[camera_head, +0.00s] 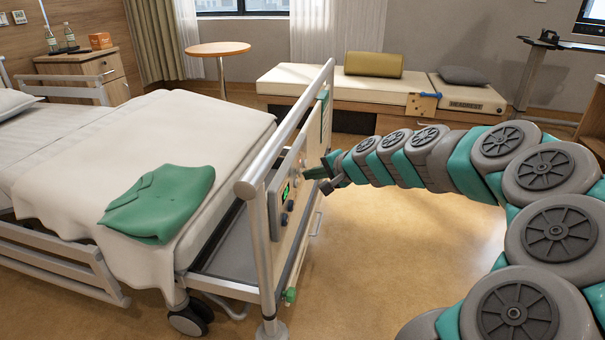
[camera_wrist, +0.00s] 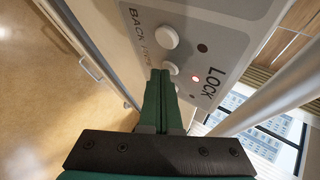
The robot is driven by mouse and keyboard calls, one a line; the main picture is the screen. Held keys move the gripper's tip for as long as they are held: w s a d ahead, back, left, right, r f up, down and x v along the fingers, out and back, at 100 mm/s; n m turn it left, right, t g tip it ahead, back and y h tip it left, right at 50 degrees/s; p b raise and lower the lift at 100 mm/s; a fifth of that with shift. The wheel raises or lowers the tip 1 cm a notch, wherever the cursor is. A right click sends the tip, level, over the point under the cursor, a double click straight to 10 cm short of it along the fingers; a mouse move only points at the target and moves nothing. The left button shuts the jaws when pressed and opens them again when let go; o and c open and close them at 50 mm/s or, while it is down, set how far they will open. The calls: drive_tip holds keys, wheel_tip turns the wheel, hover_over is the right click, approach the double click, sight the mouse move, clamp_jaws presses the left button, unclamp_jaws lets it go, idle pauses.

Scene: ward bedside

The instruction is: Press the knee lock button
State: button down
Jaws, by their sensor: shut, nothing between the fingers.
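The bed's control panel (camera_head: 275,212) is on the outer face of the footboard, with a green display and several buttons. In the wrist view the panel (camera_wrist: 222,12) carries the words BACK and LOCK, with a second label beside BACK too blurred and covered to read surely. One round white button (camera_wrist: 167,37) is fully visible. A second white button (camera_wrist: 172,67) sits at my fingertips and is partly hidden by them. My gripper (camera_wrist: 161,74) is shut and empty, its green fingers pointing at the second button; I cannot tell if they touch it. The head view shows my gripper (camera_head: 312,173) close to the panel.
A red light (camera_wrist: 195,78) glows beside the second button, and a dark one (camera_wrist: 202,48) is beside the first. The bed's end rail (camera_head: 262,165) stands close to my gripper. A green folded cloth (camera_head: 160,203) lies on the bed. Floor right of the footboard is clear.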

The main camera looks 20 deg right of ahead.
drive_tip(key=shift+s+d+b, duration=0.3)
drive_tip(key=shift+s+d, duration=0.15)
drive_tip(key=shift+d, duration=0.2)
drive_tip(key=shift+d, duration=0.1)
drive_tip(key=s+d+b, duration=0.1)
drive_tip(key=d, duration=0.1)
drive_tip(key=s+d+b, duration=0.1)
drive_tip(key=d, duration=0.1)
drive_tip(key=shift+s, duration=0.4)
drive_tip(key=shift+s, duration=0.1)
drive_tip(key=s+d+r+b, duration=0.1)
drive_tip(key=s+d+r, duration=0.1)
drive_tip(key=s+d, duration=0.2)
drive_tip(key=d, duration=0.2)
drive_tip(key=shift+s+d+b, duration=0.15)
drive_tip(key=shift+d+b, duration=0.15)
drive_tip(key=shift+b, duration=0.1)
drive_tip(key=shift+a, duration=0.1)
